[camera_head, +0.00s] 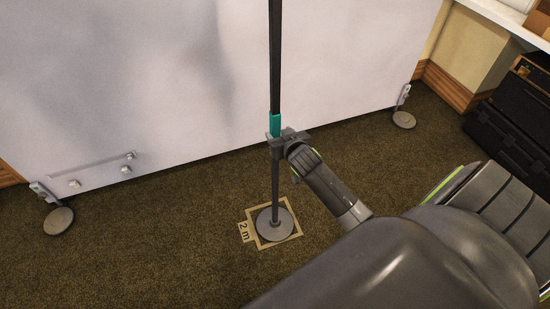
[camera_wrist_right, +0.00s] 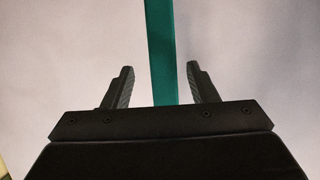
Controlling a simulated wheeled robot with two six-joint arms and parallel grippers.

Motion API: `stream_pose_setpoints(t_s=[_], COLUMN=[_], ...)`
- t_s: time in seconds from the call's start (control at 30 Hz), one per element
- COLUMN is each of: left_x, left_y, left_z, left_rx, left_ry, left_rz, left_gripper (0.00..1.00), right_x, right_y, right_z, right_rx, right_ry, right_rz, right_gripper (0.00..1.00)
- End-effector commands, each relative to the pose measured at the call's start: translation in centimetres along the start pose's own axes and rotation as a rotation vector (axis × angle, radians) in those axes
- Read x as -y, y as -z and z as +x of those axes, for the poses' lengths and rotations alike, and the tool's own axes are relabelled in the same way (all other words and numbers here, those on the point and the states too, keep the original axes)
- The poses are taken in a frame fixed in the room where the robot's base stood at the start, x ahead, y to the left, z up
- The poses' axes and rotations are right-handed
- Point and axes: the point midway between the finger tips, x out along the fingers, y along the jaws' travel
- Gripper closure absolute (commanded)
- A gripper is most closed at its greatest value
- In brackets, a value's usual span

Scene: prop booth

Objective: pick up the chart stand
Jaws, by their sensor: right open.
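The chart stand (camera_head: 275,60) is a thin dark upright pole with a teal band (camera_head: 275,124) and a round grey base (camera_head: 275,222) on the carpet. Its top is out of view. My right gripper (camera_head: 276,138) is at the pole, at the lower edge of the teal band. In the right wrist view the teal part (camera_wrist_right: 161,55) stands upright between the two open fingers (camera_wrist_right: 160,85), with a gap on each side. My left gripper is not in view.
The base stands inside a tan floor marking labelled "2 m" (camera_head: 244,233). A large pale panel (camera_head: 130,80) on round feet (camera_head: 59,220) is close behind the pole. Dark cases (camera_head: 510,140) stand at the right under a white counter. Carpet to the left is clear.

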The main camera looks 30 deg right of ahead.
Motion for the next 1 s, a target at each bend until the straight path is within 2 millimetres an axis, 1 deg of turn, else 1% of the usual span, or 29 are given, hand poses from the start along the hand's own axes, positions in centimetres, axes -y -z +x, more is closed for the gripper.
stream_pose_setpoints(t_s=[0.27, 0.73, 1.0], left_x=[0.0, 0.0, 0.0], left_y=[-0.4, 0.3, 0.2], left_z=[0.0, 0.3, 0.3], left_rx=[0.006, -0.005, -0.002], left_ry=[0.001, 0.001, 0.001], left_rz=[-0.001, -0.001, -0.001], left_gripper=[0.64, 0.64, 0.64], right_x=[0.1, 0.5, 0.5], right_y=[0.1, 0.2, 0.2], right_z=[0.9, 4.7, 5.4], right_rx=[0.000, 0.000, 0.000], right_ry=[-0.001, 0.000, 0.000], right_rz=[0.000, 0.000, 0.000], right_gripper=[0.47, 0.47, 0.47])
